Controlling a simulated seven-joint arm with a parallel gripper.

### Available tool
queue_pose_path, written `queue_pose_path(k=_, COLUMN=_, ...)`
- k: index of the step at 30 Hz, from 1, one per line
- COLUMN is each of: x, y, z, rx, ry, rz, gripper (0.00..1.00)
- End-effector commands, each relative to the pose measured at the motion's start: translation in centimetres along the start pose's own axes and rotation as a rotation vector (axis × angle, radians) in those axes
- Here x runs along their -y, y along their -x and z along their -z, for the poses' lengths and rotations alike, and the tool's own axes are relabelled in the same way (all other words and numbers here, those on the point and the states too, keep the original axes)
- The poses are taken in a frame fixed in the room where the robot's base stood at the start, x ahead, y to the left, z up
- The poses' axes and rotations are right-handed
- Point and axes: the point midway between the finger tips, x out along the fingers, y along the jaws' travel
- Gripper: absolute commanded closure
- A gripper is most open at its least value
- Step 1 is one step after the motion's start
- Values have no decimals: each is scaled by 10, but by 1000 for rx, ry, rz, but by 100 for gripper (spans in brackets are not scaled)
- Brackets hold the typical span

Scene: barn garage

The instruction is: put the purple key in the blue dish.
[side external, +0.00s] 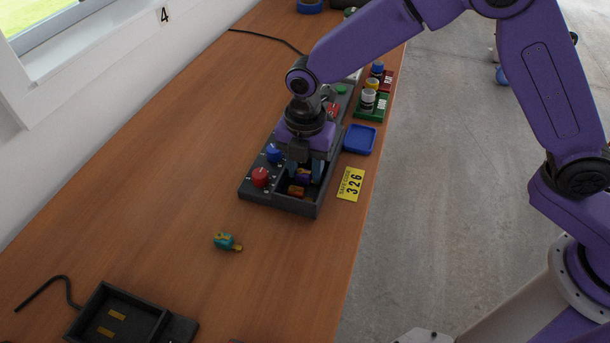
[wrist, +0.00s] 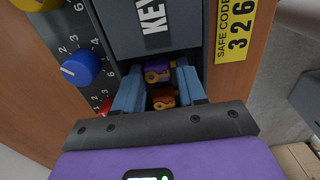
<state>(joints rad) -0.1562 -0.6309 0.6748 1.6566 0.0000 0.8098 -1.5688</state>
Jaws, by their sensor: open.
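The purple key (side external: 303,174) lies in the open drawer-like compartment (side external: 297,207) of a dark box; it also shows in the wrist view (wrist: 157,69). A red key (side external: 296,190) lies beside it, nearer the camera in the side view; it also shows in the wrist view (wrist: 163,99). My gripper (side external: 304,172) is open and points down into the compartment. In the wrist view its fingertips (wrist: 158,74) stand on either side of the purple key; I cannot tell whether they touch it. The blue dish (side external: 360,139) looks empty and sits right of the box.
The box carries a red knob (side external: 260,177) and a blue knob (side external: 274,153). A yellow code card (side external: 351,184) lies right of it. A teal and yellow object (side external: 226,241) lies on the table, and a black tray (side external: 152,328) is in front. The table's left side is mostly clear.

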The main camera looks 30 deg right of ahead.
Motion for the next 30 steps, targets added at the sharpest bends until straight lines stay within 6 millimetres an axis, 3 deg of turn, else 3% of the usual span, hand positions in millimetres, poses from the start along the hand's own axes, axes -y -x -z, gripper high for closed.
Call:
queue_pose_path(k=1, x=0, y=0, z=0, rx=0, ry=0, rz=0, gripper=60)
queue_pose_path(k=2, x=0, y=0, z=0, rx=0, ry=0, rz=0, gripper=66)
queue_pose_path(k=5, x=0, y=0, z=0, rx=0, ry=0, rz=0, gripper=99)
queue_pose_path(k=6, x=0, y=0, z=0, rx=0, ry=0, rz=0, gripper=100)
queue_pose_path(k=30, x=-1, y=35, z=0, rx=0, ry=1, rz=-2, gripper=100)
